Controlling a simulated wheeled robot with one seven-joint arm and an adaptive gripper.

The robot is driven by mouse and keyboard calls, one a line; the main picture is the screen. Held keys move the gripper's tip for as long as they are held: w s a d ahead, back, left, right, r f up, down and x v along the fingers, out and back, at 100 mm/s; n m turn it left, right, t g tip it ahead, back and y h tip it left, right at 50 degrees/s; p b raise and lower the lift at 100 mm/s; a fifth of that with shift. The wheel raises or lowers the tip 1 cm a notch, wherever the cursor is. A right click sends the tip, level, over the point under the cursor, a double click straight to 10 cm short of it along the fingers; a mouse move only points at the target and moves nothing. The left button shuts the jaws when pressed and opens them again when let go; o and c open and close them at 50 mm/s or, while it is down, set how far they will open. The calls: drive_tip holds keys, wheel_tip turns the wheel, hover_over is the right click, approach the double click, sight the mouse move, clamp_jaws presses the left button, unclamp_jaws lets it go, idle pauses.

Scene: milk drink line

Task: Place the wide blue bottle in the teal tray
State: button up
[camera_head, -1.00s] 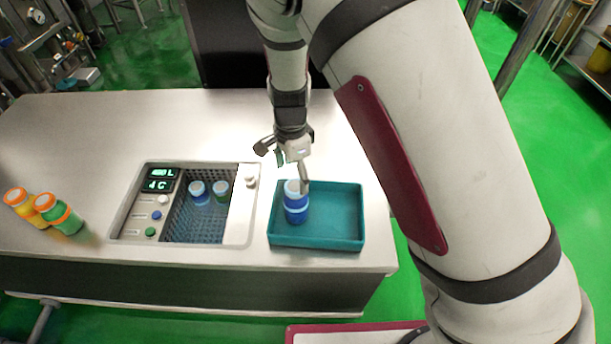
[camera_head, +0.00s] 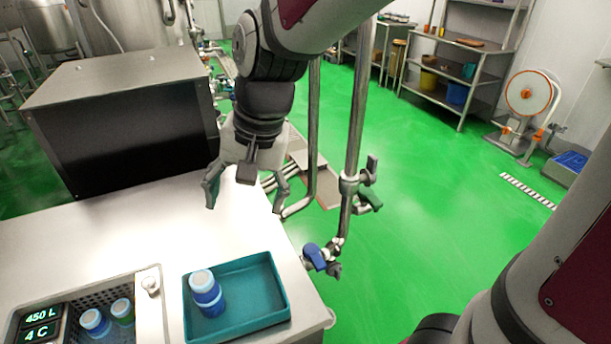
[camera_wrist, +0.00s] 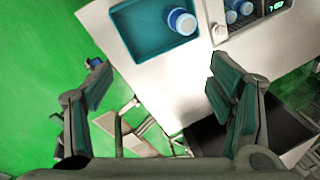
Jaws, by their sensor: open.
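The wide blue bottle (camera_head: 207,297) with a pale cap stands upright in the left part of the teal tray (camera_head: 258,288). In the wrist view the bottle (camera_wrist: 182,22) is near the right side of the tray (camera_wrist: 138,40). My gripper (camera_head: 243,208) is open and empty, raised clear of the bottle and the tray, behind them in the head view. In the wrist view its two fingers (camera_wrist: 160,78) are spread wide with nothing between them.
A sunken basket (camera_head: 72,328) left of the tray holds a blue bottle (camera_head: 95,322) and a greenish one (camera_head: 122,310). A dark box (camera_head: 130,120) stands behind the steel counter (camera_head: 60,235). A pipe with a blue-handled valve (camera_head: 315,256) rises beyond the counter's right edge.

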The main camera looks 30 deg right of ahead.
drive_tip(key=s+d+r+n+t+h, duration=0.1)
drive_tip(key=s+d+r+n, duration=0.1)
drive_tip(key=s+d, duration=0.2)
drive_tip(key=s+d+r+n+t+h, duration=0.1)
drive_tip(key=s+d+r+n+t, duration=0.1)
drive_tip(key=s, duration=0.7)
drive_tip(key=d+r+n, duration=0.1)
drive_tip(key=d, duration=0.1)
drive_tip(key=shift+s+d+r, duration=0.35)
drive_tip(key=shift+d, duration=0.05)
drive_tip(key=shift+c, duration=0.5)
